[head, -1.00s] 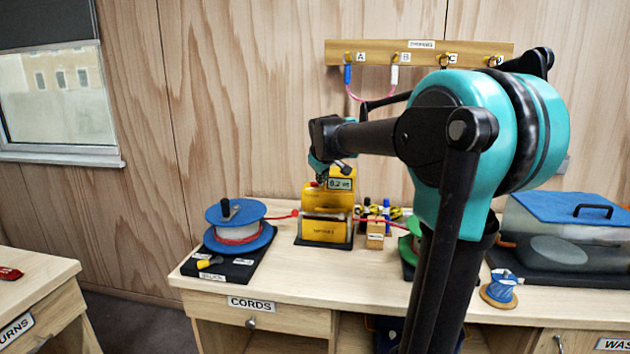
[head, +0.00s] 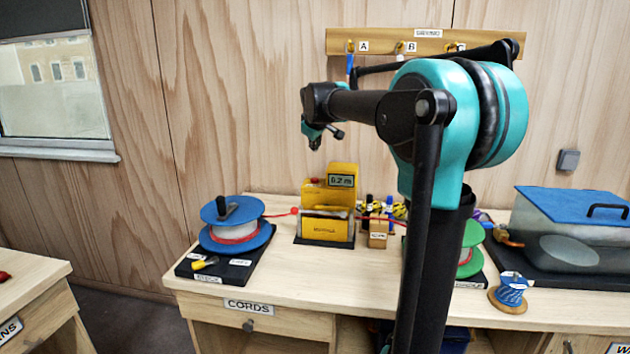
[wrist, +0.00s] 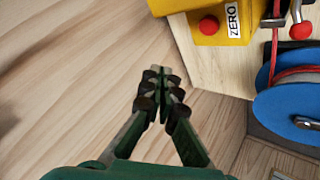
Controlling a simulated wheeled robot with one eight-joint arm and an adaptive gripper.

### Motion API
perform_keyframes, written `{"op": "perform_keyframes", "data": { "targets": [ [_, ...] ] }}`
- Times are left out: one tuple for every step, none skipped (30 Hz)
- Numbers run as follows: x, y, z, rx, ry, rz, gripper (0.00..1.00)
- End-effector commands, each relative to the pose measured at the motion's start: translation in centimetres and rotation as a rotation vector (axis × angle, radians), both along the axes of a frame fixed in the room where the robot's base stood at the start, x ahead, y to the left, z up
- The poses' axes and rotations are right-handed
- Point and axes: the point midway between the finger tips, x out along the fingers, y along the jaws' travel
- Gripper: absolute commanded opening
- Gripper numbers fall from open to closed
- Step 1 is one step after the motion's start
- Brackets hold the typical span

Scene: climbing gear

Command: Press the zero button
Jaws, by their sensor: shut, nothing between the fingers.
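The zero button is a red dome (wrist: 208,25) on top of the yellow measuring machine (wrist: 228,10), beside a label reading ZERO (wrist: 232,19). In the head view the red button (head: 314,182) sits left of the machine's small display (head: 341,181), which seems to read 0.2 m. The yellow machine (head: 327,212) stands on the bench. My gripper (head: 315,144) is above the button, well clear of it. In the wrist view my gripper (wrist: 159,75) has its fingers together and empty, with the button off to their upper right.
A blue reel (head: 236,222) stands left of the machine, its red cord running through the machine. A green reel (head: 470,250) is to the right, partly behind my arm. Pens and a small wooden block (head: 378,239) are close beside the machine. Bare bench lies in front.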

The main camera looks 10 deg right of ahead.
Motion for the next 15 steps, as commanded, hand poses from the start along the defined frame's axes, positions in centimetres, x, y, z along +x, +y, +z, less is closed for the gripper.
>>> {"op": "perform_keyframes", "data": {
  "targets": [
    [0.0, 0.0, -0.4, 0.000, 0.000, 0.000, 0.00],
    [0.0, 0.0, -0.7, 0.000, 0.000, 0.000, 0.00],
    [0.0, 0.0, -1.1, 0.000, 0.000, 0.000, 0.00],
    [0.0, 0.0, -1.4, 0.000, 0.000, 0.000, 0.00],
    [0.0, 0.0, -1.8, 0.000, 0.000, 0.000, 0.00],
    [0.0, 0.0, -2.3, 0.000, 0.000, 0.000, 0.00],
    [0.0, 0.0, -2.8, 0.000, 0.000, 0.000, 0.00],
    [0.0, 0.0, -3.2, 0.000, 0.000, 0.000, 0.00],
    [0.0, 0.0, -3.7, 0.000, 0.000, 0.000, 0.00],
    [0.0, 0.0, -4.1, 0.000, 0.000, 0.000, 0.00],
    [0.0, 0.0, -4.5, 0.000, 0.000, 0.000, 0.00],
    [0.0, 0.0, -5.0, 0.000, 0.000, 0.000, 0.00],
    [0.0, 0.0, -5.4, 0.000, 0.000, 0.000, 0.00],
    [0.0, 0.0, -5.8, 0.000, 0.000, 0.000, 0.00],
    [0.0, 0.0, -6.2, 0.000, 0.000, 0.000, 0.00]
  ]
}}
